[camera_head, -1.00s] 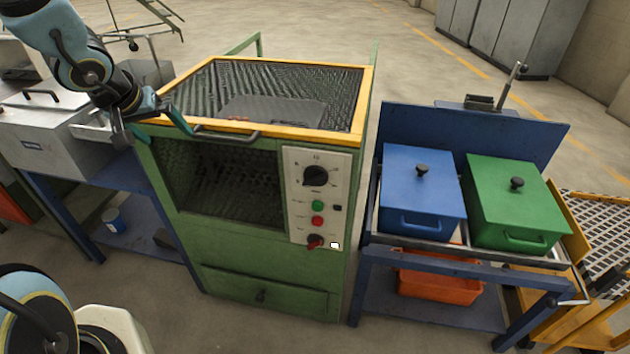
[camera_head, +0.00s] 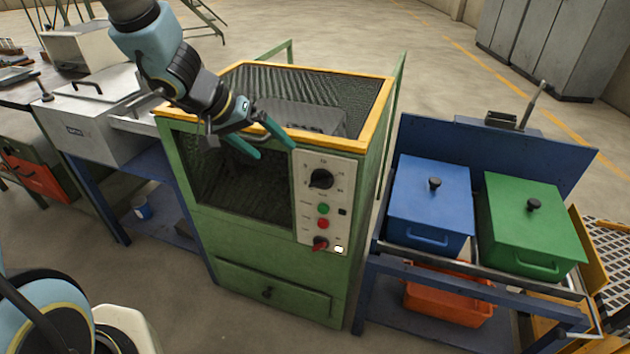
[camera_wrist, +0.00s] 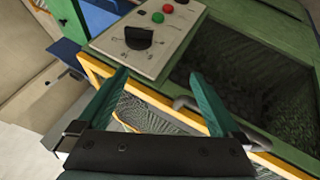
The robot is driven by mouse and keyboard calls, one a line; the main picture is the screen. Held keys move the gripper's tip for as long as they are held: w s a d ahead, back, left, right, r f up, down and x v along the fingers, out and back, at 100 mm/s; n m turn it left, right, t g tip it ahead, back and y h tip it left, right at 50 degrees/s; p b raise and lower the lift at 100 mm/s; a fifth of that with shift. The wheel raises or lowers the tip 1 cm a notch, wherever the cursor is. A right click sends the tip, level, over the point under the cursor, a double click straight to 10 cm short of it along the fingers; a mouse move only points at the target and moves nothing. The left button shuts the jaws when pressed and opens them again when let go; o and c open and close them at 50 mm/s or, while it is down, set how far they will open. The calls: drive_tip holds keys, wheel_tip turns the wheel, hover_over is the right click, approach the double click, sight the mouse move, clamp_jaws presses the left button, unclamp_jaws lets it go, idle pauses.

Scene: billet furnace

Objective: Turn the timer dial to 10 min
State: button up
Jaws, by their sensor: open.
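The timer dial (camera_head: 321,179) is a black round knob with a raised grip on the pale control panel (camera_head: 312,222) at the furnace's front right. In the wrist view the dial (camera_wrist: 139,38) shows above and between my fingertips, with small scale marks around it on the panel. The marks are too small to read surely there. My gripper (camera_head: 276,145) has two teal fingers spread apart and empty, up and left of the dial and apart from it. The gripper also shows in the wrist view (camera_wrist: 160,75), its fingers open.
The green furnace (camera_head: 270,250) has a yellow top rim with a handle along the front. Green and red buttons and a red-handled switch (camera_head: 320,243) sit below the dial. A blue box (camera_head: 430,200) and a green box (camera_head: 530,220) stand right. Floor in front is partly free.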

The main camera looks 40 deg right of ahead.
sight(318, 184)
drive_tip(key=shift+m+g, duration=0.3)
drive_tip(key=shift+g, duration=0.5)
drive_tip(key=s+d+f+b, duration=0.1)
drive_tip(key=s+d+f, duration=0.1)
drive_tip(key=f, duration=0.1)
drive_tip(key=s+d+f+b, duration=0.2)
drive_tip(key=d+f, duration=0.1)
drive_tip(key=s+d+f+b, duration=0.1)
drive_tip(key=s+d+f, duration=0.1)
drive_tip(key=f, duration=0.1)
drive_tip(key=shift+d+f, duration=0.1)
drive_tip(key=shift+d, duration=0.15)
drive_tip(key=shift+w, duration=0.1)
drive_tip(key=c, duration=1.4)
drive_tip(key=shift+y, duration=0.3)
